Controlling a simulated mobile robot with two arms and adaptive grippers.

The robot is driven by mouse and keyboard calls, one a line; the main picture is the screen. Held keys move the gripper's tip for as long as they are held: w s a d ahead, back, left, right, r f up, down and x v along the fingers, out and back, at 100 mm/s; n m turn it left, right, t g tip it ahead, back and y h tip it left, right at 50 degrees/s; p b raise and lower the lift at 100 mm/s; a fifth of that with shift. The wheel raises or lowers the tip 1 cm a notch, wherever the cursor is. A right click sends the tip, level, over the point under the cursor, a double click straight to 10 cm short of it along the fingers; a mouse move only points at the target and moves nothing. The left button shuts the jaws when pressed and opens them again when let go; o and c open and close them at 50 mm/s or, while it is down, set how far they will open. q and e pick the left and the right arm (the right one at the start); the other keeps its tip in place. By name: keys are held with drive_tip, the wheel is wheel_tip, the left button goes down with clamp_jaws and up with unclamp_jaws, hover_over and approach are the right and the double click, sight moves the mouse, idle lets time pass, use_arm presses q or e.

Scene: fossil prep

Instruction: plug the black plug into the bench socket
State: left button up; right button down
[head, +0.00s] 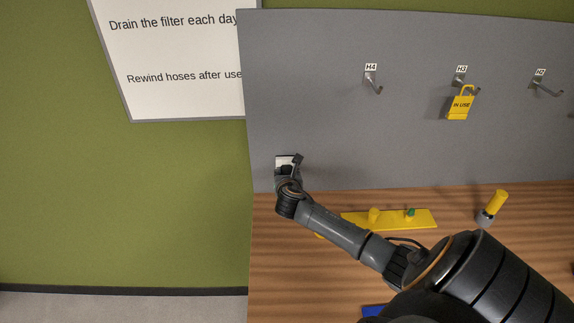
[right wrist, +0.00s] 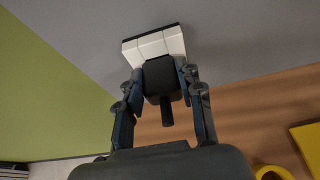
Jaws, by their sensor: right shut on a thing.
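The bench socket (right wrist: 150,46) is a white block with a dark top edge on the grey back panel. In the head view it shows as a small white patch (head: 281,160) at the panel's lower left. The black plug (right wrist: 158,78) is between the fingers of my right gripper (right wrist: 160,76), its short cord stub pointing back toward the wrist. The gripper is shut on the plug. The plug's front is up against the socket face; whether it is fully in is hidden. In the head view my right gripper (head: 288,174) covers most of the socket. My left gripper is not in view.
A yellow tray (head: 424,219) with small pegs lies on the wooden bench (head: 280,270). A yellow-handled tool (head: 495,203) stands right of it. A yellow padlock (head: 460,103) hangs on hook H3. A blue thing (head: 374,311) shows at the bottom edge.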

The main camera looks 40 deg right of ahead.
drive_tip(key=shift+p, duration=0.3)
idle(0.4)
drive_tip(key=c, duration=0.8)
unclamp_jaws()
drive_tip(key=shift+s+a, duration=1.15)
drive_tip(key=shift+s, duration=0.2)
drive_tip(key=shift+s+a, duration=1.1)
drive_tip(key=shift+s, duration=0.25)
